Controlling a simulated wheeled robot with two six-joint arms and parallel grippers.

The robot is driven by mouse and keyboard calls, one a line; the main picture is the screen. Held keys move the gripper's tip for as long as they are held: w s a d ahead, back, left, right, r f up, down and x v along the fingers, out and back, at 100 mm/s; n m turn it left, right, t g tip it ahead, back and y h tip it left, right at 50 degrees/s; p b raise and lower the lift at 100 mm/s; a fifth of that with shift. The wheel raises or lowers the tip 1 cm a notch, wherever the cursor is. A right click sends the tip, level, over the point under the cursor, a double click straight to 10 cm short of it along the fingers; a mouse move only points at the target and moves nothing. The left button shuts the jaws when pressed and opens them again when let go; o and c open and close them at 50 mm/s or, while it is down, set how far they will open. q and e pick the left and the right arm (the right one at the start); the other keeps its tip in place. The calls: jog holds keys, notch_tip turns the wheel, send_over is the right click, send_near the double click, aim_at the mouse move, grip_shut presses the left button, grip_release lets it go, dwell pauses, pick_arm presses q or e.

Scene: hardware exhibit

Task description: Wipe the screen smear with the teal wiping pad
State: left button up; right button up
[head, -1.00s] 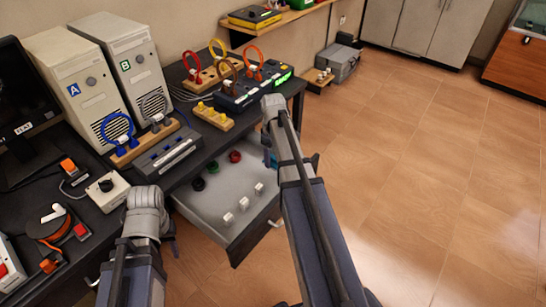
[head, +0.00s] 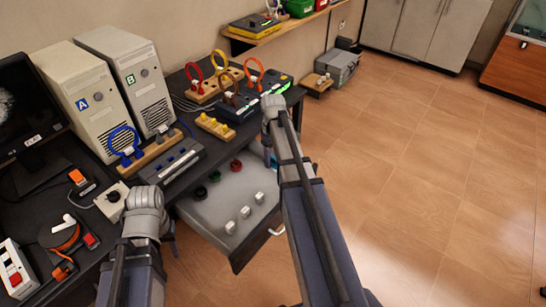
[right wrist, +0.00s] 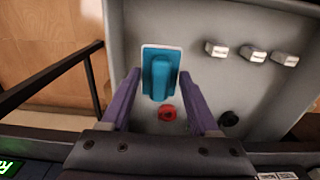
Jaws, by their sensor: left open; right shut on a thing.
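The teal wiping pad (right wrist: 160,75) has a raised teal handle and a pale edge; it lies between the fingers of my right gripper (right wrist: 160,98), which is shut on it. In the head view a sliver of the pad (head: 269,156) shows beside my right arm, over the open grey drawer (head: 205,215); the arm hides most of the gripper. The dark monitor screen (head: 14,112) is at the far left, partly cut off, with a whitish smear (head: 5,101) at the frame edge. My left gripper (head: 172,234) is open and empty, largely hidden by its wrist.
The drawer holds several white blocks (head: 245,212) and red and dark round pieces. Two computer towers (head: 88,103) stand right of the monitor. Cable boards, a switch box (head: 112,200) and an orange reel (head: 60,233) crowd the dark bench. The tiled floor (head: 420,190) at right is mostly clear.

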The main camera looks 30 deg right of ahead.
aim_at(273, 157)
jog(key=shift+c, duration=0.4)
notch_tip(273, 157, up, 8)
jog(key=p, duration=0.7)
jog(key=shift+f+p, duration=0.2)
jog(key=shift+p, duration=0.15)
jog(key=shift+f, duration=0.15)
